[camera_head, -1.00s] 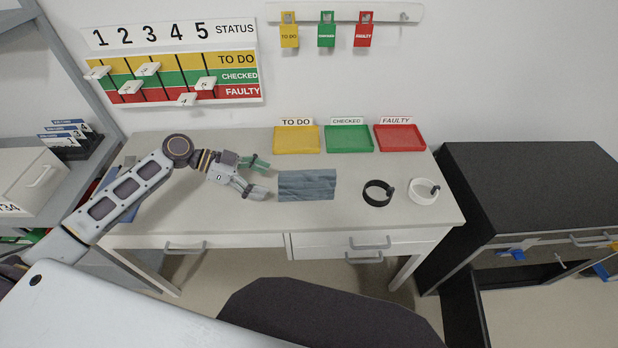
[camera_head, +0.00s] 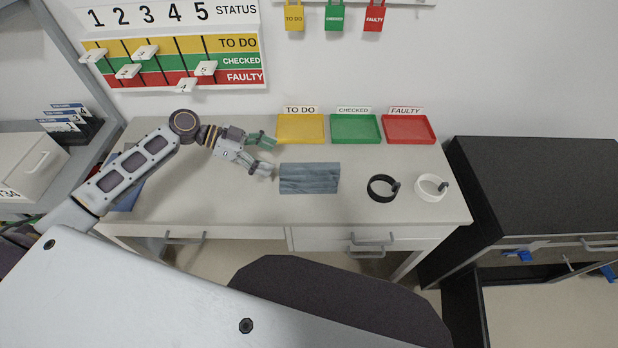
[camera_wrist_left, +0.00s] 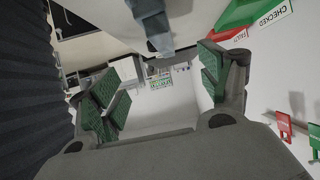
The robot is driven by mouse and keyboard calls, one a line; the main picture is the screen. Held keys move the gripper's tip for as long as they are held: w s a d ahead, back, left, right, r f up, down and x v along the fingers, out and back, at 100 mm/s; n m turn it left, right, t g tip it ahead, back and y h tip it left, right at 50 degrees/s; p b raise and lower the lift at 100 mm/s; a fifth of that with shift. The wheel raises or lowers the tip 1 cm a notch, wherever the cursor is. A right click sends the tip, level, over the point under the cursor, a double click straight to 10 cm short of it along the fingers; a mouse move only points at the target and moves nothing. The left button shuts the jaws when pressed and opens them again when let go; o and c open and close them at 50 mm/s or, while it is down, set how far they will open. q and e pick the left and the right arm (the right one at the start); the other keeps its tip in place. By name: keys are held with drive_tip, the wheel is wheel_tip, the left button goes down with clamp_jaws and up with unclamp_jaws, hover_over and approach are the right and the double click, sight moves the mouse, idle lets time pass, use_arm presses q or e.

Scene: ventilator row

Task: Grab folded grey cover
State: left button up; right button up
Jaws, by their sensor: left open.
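The folded grey cover (camera_head: 309,178) is a flat, streaked blue-grey rectangle lying on the white desk, in front of the trays. My left gripper (camera_head: 270,156) is open and empty, just left of the cover's far left corner, with its fingers pointing right. A gap shows between the fingers and the cover; their height above the desk is hard to tell. The left wrist view shows both green-padded fingers (camera_wrist_left: 158,90) spread wide. A blue-grey shape stands at the top there, and I cannot tell whether it is the cover. My right gripper is not seen.
Yellow (camera_head: 300,128), green (camera_head: 355,128) and red (camera_head: 408,129) trays line the desk's back. A black ring (camera_head: 381,188) and a white ring (camera_head: 430,187) lie right of the cover. A black cabinet (camera_head: 540,180) stands at the right. Desk in front of the cover is clear.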

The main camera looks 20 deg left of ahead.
sight(306, 168)
use_arm(q)
drive_tip(key=x, duration=0.4)
drive_tip(key=p+x, duration=0.1)
drive_tip(key=x, duration=0.2)
drive_tip(key=shift+w+d, duration=0.1)
drive_tip(key=shift+d, duration=0.1)
drive_tip(key=shift+d+f, duration=0.25)
drive_tip(key=shift+d, duration=0.1)
drive_tip(key=shift+w+d, duration=0.1)
drive_tip(key=shift+d, duration=0.05)
drive_tip(key=shift+w+d+f+p, duration=0.2)
drive_tip(key=shift+d+f+p, duration=0.1)
drive_tip(key=shift+d, duration=0.25)
drive_tip(key=x, duration=0.2)
drive_tip(key=shift+w+d+f+p, duration=0.1)
drive_tip(key=shift+d+p, duration=0.15)
drive_tip(key=shift+p, duration=0.1)
drive_tip(key=shift+w+d+f, duration=0.1)
drive_tip(key=shift+d+f, duration=0.25)
drive_tip(key=shift+d, duration=0.05)
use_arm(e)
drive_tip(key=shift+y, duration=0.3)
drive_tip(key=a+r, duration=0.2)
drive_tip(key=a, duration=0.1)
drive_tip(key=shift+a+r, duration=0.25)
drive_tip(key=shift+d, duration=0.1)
